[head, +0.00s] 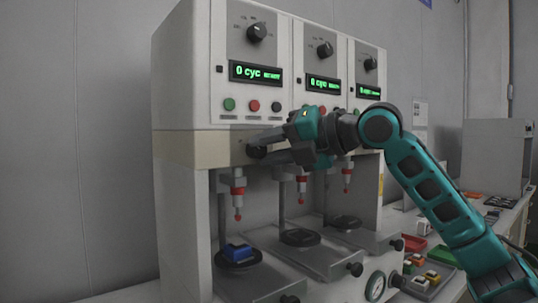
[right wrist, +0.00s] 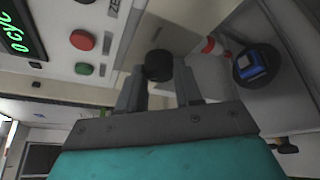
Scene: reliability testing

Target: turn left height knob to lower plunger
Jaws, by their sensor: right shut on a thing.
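The left height knob (head: 256,152) is a black round knob on the beige band of the testing machine, below the left display. My right gripper (head: 268,149) reaches it from the right, with its fingers shut around it. In the right wrist view the knob (right wrist: 158,65) sits between the two fingertips. The left plunger (head: 238,192), with a red tip, hangs below, clearly above a blue switch (head: 238,249) on a black round holder. The blue switch also shows in the right wrist view (right wrist: 254,63). My left gripper is in neither view.
The machine (head: 180,90) has three stations with dials, green displays and buttons. The middle plunger (head: 301,184) and right plunger (head: 347,178) hang over black holders. Trays with small coloured parts (head: 432,278) and a gauge (head: 375,285) are at the lower right.

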